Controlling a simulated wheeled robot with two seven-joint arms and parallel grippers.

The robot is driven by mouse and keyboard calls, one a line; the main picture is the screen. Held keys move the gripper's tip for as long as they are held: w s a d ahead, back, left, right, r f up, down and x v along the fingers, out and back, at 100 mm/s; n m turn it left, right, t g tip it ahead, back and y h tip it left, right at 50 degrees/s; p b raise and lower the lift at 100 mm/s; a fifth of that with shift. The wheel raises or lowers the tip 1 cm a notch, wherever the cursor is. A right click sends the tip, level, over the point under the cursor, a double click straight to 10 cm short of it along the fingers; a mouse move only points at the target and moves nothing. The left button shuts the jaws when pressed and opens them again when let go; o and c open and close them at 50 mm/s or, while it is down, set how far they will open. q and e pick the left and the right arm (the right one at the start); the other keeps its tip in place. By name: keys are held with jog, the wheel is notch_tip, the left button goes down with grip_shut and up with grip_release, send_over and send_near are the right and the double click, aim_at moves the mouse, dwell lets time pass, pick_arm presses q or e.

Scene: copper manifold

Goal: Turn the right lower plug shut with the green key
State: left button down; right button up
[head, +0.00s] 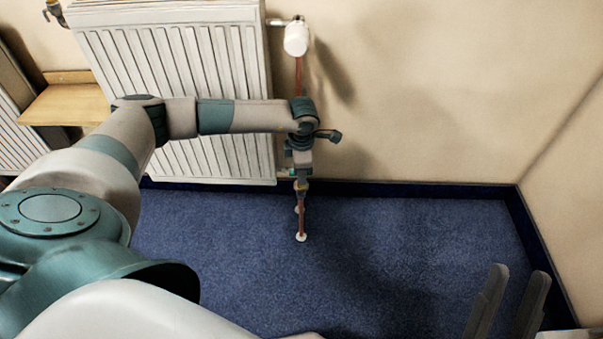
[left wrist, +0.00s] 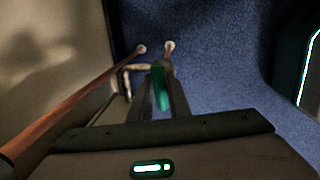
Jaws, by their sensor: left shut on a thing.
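The green key (left wrist: 160,88) is between the fingers of my left gripper (left wrist: 160,78) in the left wrist view. In the head view my left gripper (head: 302,180) points down beside the radiator's lower right corner, over the pipe fittings (head: 302,187). The key's far end is close to a fitting at the top of a copper pipe; I cannot tell whether it is seated on the right lower plug. The plug is hidden by the gripper and key. My right gripper (head: 520,270) has its two fingers apart, with nothing between them, at the lower right of the head view.
The white radiator (head: 180,70) hangs on the wall to the left of the gripper. A white valve head (head: 296,38) and a copper pipe (head: 299,75) are above it. In the left wrist view, white floor collars (left wrist: 141,49) surround the pipe ends. The blue carpet (head: 400,240) is clear.

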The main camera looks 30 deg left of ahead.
pick_arm(q)
jog(key=shift+s+f, duration=0.2)
jog(key=shift+f, duration=0.05)
jog(key=shift+m+b, duration=0.35)
jog(key=shift+m, duration=0.85)
jog(key=shift+r, duration=0.2)
jog(key=shift+w+r+p, duration=0.2)
jog(key=shift+r+p, duration=1.2)
jog(key=shift+r, duration=0.55)
